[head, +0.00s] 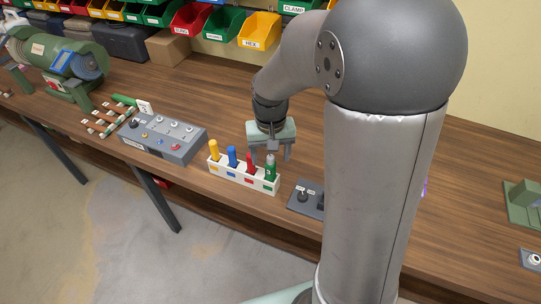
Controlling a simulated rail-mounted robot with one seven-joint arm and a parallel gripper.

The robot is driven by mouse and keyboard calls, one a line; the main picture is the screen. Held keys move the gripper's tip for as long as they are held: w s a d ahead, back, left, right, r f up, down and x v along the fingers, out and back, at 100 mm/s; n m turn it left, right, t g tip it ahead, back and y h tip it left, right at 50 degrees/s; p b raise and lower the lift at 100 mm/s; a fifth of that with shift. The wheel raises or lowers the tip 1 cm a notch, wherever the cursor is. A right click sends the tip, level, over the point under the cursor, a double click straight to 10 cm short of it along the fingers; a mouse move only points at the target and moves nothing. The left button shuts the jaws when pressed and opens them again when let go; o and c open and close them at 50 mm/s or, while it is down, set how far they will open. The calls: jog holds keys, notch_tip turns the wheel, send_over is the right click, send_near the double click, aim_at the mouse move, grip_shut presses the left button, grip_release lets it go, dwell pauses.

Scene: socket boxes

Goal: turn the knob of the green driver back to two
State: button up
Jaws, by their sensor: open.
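A green driver (270,168) stands upright at the right end of a white rack (227,174) in the head view. It has a small pale mark on its side, too small to read, so its knob setting cannot be told. A red driver (250,162), a blue driver (232,156) and a yellow driver (213,150) stand in the same rack to its left. My gripper (270,157) points down over the right end of the rack. It is open, with its fingers apart near the top of the green driver. Whether they touch it cannot be told.
A grey box (185,151) with several knobs lies left of the rack. A dark panel (297,205) with a knob lies to the right, partly hidden by my arm. A green grinder (58,58) stands far left. Colored bins (225,25) line the back. Bench behind the rack is clear.

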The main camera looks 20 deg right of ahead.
jog(key=c, duration=1.3)
jog(key=n, duration=0.5)
jog(key=shift+n, duration=0.3)
jog(key=n, duration=0.5)
jog(key=shift+n, duration=0.4)
jog(key=o, duration=1.3)
jog(key=shift+r, duration=0.1)
